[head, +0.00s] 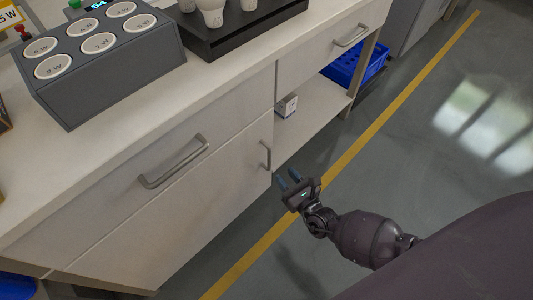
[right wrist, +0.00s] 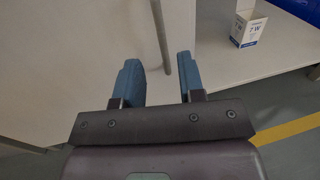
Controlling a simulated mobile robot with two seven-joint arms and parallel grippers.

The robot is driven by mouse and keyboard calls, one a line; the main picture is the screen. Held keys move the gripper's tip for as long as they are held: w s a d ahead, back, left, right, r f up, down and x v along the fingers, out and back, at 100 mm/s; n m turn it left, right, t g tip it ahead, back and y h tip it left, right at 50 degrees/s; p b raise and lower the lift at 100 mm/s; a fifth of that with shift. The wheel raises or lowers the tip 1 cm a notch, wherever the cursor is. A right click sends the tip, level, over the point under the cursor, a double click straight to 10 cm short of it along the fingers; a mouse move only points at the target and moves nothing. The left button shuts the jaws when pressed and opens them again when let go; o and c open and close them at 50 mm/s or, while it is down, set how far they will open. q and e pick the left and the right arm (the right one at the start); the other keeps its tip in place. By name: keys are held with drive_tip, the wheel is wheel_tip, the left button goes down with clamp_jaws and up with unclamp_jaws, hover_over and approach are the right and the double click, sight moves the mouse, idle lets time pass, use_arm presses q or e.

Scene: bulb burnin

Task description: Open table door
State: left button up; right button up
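The table door (head: 190,225) is the pale lower panel of the white workbench, and it is shut. Its grey upright bar handle (head: 266,155) is near the door's right edge. My right gripper (head: 288,180) is in front of and just below the handle in the head view, its blue fingers apart and empty. In the right wrist view, the handle (right wrist: 161,38) runs down from the top edge, between the two open fingers (right wrist: 159,78) in the picture. It looks apart from them. My left gripper is not in view.
Above the door is a drawer with a bar handle (head: 174,163). To the right, an open shelf (head: 308,125) holds a small bulb box (head: 287,106) and a blue crate (head: 375,62). A grey socket block (head: 120,80) stands on the top. Floor (head: 400,170) right of the bench is clear.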

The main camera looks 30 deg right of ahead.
drive_tip(key=b, duration=0.1)
hover_over(269, 168)
drive_tip(key=s, duration=0.1)
drive_tip(key=shift+w+d, duration=0.15)
drive_tip(key=shift+w, duration=0.6)
clamp_jaws()
